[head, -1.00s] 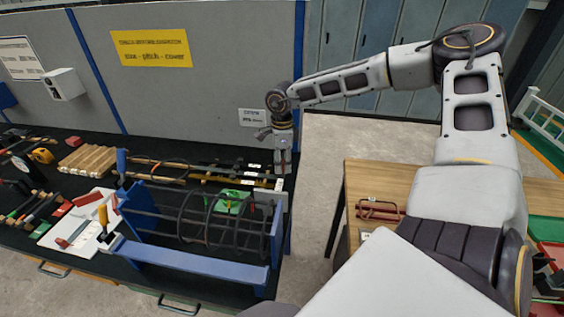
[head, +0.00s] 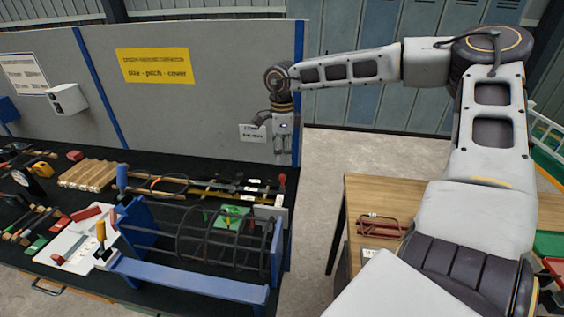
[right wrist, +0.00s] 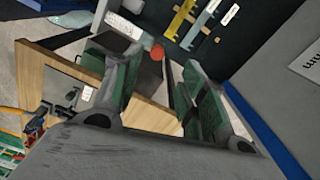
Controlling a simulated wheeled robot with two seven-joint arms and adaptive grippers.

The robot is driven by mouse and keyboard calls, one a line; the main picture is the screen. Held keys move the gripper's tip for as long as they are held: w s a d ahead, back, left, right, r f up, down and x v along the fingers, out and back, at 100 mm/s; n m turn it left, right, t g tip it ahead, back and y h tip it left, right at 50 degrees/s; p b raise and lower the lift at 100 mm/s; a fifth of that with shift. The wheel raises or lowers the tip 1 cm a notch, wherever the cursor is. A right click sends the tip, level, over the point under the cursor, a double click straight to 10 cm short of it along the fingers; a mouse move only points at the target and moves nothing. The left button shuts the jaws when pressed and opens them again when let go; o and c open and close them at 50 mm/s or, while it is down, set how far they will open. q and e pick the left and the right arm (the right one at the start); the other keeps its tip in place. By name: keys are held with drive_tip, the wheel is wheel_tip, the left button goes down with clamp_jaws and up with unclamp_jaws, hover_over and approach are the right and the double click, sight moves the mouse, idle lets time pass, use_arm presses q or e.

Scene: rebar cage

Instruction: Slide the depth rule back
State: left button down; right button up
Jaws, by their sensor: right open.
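My right gripper (head: 283,161) hangs fingers-down above the back right corner of the black bench. It is open and empty; its two green-lined fingers also show in the right wrist view (right wrist: 160,66). Below it, a red-tipped part (head: 282,181) stands by a light grey block (head: 270,212); the red tip shows between the fingers in the right wrist view (right wrist: 157,52), apart from them. A yellow strip tool (right wrist: 179,17) and a pale grey one (right wrist: 202,24) lie at the back of the bench. I cannot tell which piece is the depth rule. My left gripper is out of view.
The rebar cage (head: 215,238) sits in a blue frame (head: 190,282) in front of the tools. A grey partition (head: 215,110) with a blue edge post rises behind. A wooden table (head: 385,190) stands to the right, across a gap of bare floor.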

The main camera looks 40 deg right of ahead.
drive_tip(key=shift+r, duration=0.95)
drive_tip(key=shift+r, duration=0.1)
wheel_tip(320, 180, up, 9)
drive_tip(key=p, duration=0.9)
drive_tip(key=shift+r+p, duration=0.4)
drive_tip(key=shift+p, duration=0.1)
drive_tip(key=shift+f, duration=0.1)
